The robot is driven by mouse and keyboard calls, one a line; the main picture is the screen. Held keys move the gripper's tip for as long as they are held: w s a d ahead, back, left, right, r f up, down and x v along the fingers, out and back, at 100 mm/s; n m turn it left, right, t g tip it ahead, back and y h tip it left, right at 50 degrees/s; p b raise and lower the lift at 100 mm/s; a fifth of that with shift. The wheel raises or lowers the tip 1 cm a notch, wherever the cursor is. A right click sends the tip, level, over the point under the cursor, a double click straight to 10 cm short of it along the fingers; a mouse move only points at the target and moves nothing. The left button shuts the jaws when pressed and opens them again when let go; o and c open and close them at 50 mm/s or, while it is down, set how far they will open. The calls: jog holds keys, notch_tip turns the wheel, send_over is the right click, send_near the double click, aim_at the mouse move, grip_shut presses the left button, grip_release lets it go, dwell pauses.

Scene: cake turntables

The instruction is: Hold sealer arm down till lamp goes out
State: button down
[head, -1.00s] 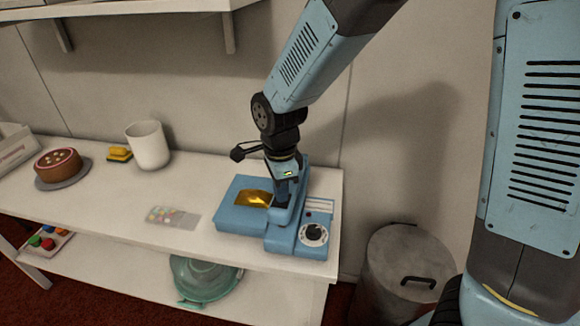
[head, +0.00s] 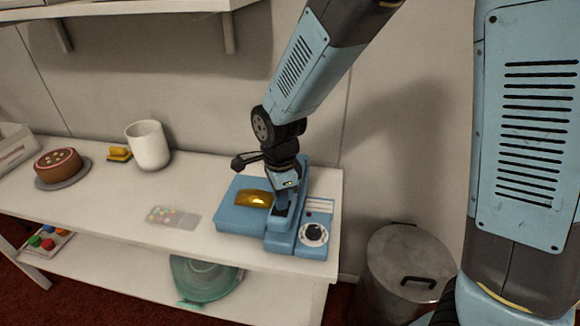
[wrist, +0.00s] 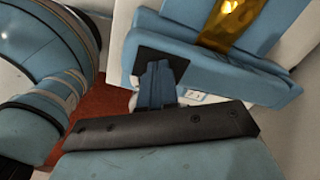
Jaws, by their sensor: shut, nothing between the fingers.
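The blue sealer (head: 238,217) stands at the right end of the white table, with a shiny gold packet (head: 254,198) on it. Its blue sealer arm (head: 279,236) lies along the right of the packet; it also shows in the wrist view (wrist: 225,75), with a black pad (wrist: 143,64). My gripper (head: 281,212) is shut and empty, pointing down over the sealer arm. In the wrist view its closed fingers (wrist: 156,85) overlap the black pad and seem to press on it; exact contact is hard to tell. I cannot make out a lamp on the sealer.
A dial (head: 314,234) sits on the sealer's right front. A sprinkled card (head: 172,216), white cup (head: 148,146), yellow block (head: 120,153) and cake (head: 58,165) are to the left. A metal bin (head: 405,262) stands right of the table.

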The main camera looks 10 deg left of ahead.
jog(key=shift+s+f, duration=0.15)
jog(key=shift+f, duration=0.9)
jog(key=shift+r, duration=0.1)
dwell(2.0)
notch_tip(320, 180, up, 16)
dwell(1.6)
